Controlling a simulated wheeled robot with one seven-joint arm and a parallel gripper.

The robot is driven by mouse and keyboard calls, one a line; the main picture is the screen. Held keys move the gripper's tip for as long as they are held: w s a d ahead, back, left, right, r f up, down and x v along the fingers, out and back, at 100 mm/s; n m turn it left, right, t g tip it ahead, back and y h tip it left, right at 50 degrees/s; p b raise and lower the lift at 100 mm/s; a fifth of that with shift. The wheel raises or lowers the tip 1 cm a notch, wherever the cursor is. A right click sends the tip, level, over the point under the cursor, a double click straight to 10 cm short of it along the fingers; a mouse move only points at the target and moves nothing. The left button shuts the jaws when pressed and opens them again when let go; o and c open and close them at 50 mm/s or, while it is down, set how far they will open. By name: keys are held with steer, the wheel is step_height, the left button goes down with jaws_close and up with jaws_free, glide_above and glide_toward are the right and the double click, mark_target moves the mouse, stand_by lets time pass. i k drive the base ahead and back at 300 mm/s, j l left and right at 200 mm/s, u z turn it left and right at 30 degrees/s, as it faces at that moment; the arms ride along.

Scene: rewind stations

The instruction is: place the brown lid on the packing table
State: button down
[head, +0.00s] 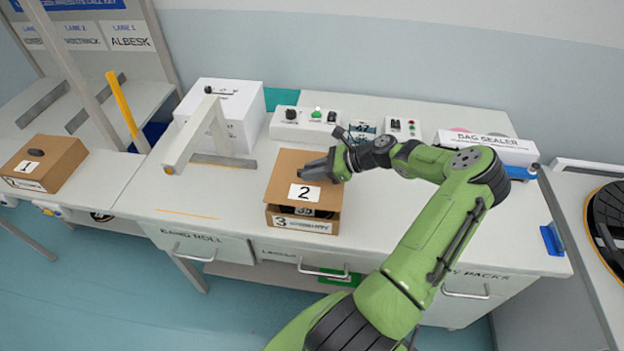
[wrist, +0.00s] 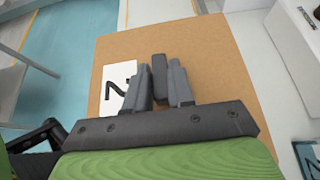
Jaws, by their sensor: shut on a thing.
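Whether the lid touches the carton at the back is hidden. My gripper (head: 325,168) is shut on the lid's dark knob. In the wrist view the knob (wrist: 159,76) stands between the two fingers (wrist: 163,84), with the lid (wrist: 200,45) spread beneath. The carton stands on the white packing table (head: 375,215).
A white box (head: 240,108) and a grey stand (head: 197,140) are at the back left. Switch boxes (head: 303,122) and a bag sealer (head: 490,145) line the back. Another brown box (head: 45,163) marked "1" is on the left. The tabletop left and right of the carton is clear.

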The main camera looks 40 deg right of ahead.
mark_target(390, 212)
steer(key=i+z, duration=0.15)
steer(key=z, duration=0.3)
steer(key=i+j+z, duration=0.15)
steer(key=z, duration=0.3)
steer(key=i+j+z, duration=0.1)
steer(key=z, duration=0.35)
steer(key=i+j+z, duration=0.1)
steer(key=j+z, duration=0.2)
steer(key=z, duration=0.15)
